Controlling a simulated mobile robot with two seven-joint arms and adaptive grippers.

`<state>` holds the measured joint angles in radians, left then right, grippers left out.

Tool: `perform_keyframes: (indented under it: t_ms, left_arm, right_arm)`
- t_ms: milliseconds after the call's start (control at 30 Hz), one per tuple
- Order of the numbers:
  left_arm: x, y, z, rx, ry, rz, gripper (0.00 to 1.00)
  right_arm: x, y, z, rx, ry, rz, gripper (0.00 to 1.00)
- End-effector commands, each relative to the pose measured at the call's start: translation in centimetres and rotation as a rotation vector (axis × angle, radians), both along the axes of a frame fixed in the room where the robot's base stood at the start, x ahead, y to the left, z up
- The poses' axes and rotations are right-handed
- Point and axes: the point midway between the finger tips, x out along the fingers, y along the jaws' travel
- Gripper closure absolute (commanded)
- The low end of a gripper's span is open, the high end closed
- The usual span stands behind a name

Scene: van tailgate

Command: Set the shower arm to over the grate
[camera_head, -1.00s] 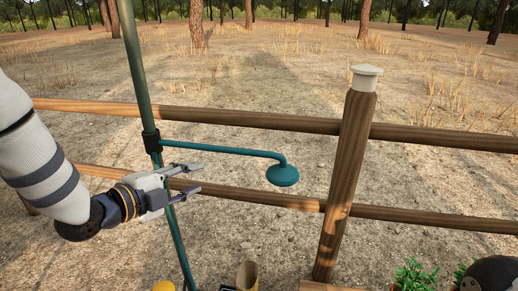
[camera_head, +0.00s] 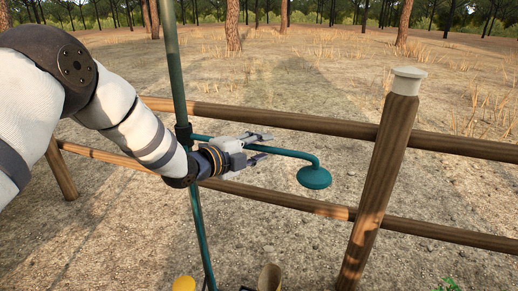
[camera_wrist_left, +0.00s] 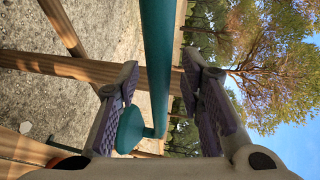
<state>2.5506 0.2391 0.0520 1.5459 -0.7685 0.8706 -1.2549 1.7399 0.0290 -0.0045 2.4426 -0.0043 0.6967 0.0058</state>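The teal shower arm (camera_head: 290,153) reaches right from a black collar on the green pole (camera_head: 176,85) and ends in a round teal shower head (camera_head: 314,177). My left gripper (camera_head: 270,146) is open at the shower arm, its fingers pointing right. In the left wrist view, the shower arm (camera_wrist_left: 157,55) runs between the two spread fingers (camera_wrist_left: 160,105), with gaps on both sides. My right gripper is not in view. I cannot make out a grate.
A wooden rail fence (camera_head: 450,145) with a post (camera_head: 380,180) capped in white stands behind and right of the shower head. A yellow object (camera_head: 184,284) and a tan boot-like object (camera_head: 270,278) show at the bottom edge. Bare ground lies beyond.

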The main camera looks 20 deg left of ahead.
Motion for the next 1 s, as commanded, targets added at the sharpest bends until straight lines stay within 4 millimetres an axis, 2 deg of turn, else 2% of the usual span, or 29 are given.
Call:
perform_keyframes:
  t_ms: [33,167,567,767,1000]
  left_arm:
    - [0.0,0.0,0.0,0.000,0.000,0.000,0.72]
    - [0.0,0.0,0.0,0.000,0.000,0.000,1.00]
    - [-0.7,0.1,0.2,0.002,-0.002,-0.031,1.00]
    - [-3.1,0.4,0.5,0.003,-0.003,-0.138,1.00]
    - [-6.9,1.5,0.4,0.003,-0.003,-0.319,1.00]
  right_arm:
    - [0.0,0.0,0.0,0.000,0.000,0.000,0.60]
    - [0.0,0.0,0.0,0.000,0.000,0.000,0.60]
    - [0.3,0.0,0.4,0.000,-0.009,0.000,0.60]
    - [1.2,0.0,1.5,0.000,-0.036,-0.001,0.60]
    - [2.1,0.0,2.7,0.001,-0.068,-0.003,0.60]
